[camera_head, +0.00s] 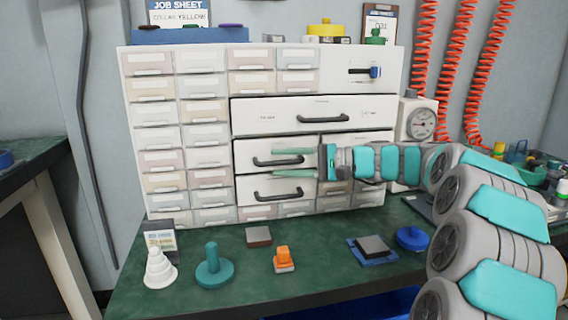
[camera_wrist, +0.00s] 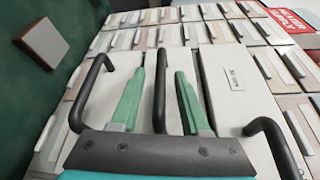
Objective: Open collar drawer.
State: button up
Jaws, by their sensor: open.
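A white cabinet (camera_head: 313,85) holds a wide drawer (camera_head: 270,115) with a black bar handle. Below it are two medium drawers, the upper one (camera_head: 244,150) and the lower one (camera_head: 246,192), each with a black handle. All look shut. I cannot read which label says collar. My gripper (camera_head: 274,163) is open, its green fingers pointing at the upper medium drawer. In the wrist view, the gripper (camera_wrist: 160,74) has one finger on each side of that drawer's handle (camera_wrist: 159,95). I cannot tell whether they touch it. The lower drawer's handle (camera_wrist: 90,85) is left of the fingers.
Several small drawers fill the cabinet's left side. On the green bench (camera_head: 215,301) stand a white stepped cone (camera_head: 159,269), a teal knobbed disc (camera_head: 214,270), an orange part (camera_head: 283,257) and a blue disc (camera_head: 411,238). A gauge (camera_head: 419,122) stands right of the cabinet.

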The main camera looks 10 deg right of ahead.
jog(key=shift+c, duration=0.3)
grip_shut()
dwell(1.1)
